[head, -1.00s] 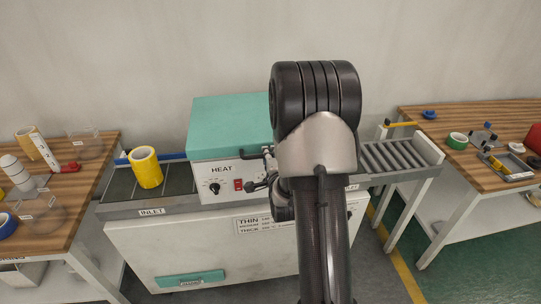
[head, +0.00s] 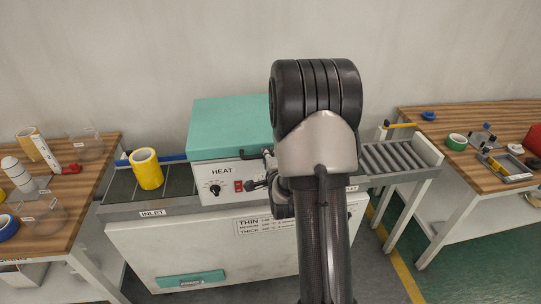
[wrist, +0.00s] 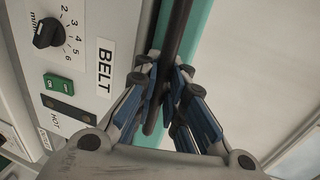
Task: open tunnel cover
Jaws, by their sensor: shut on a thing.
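The teal tunnel cover (head: 230,124) sits on the white heat tunnel (head: 206,176), and much of it is hidden behind my arm in the head view. A dark handle bar (head: 252,154) runs along the cover's front edge. In the wrist view, my gripper (wrist: 163,98) has its blue-padded fingers closed around the dark handle bar (wrist: 178,30), beside the teal edge (wrist: 196,35) of the cover. In the head view the gripper is mostly hidden by my arm; one dark finger part (head: 260,183) shows near the panel. I cannot tell from the head view whether the cover is raised.
The outlet rollers (head: 395,158) extend right. Wooden tables with tape rolls and tools stand on both sides. The wrist view shows the BELT panel with a knob (wrist: 47,33) and green switch (wrist: 57,84).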

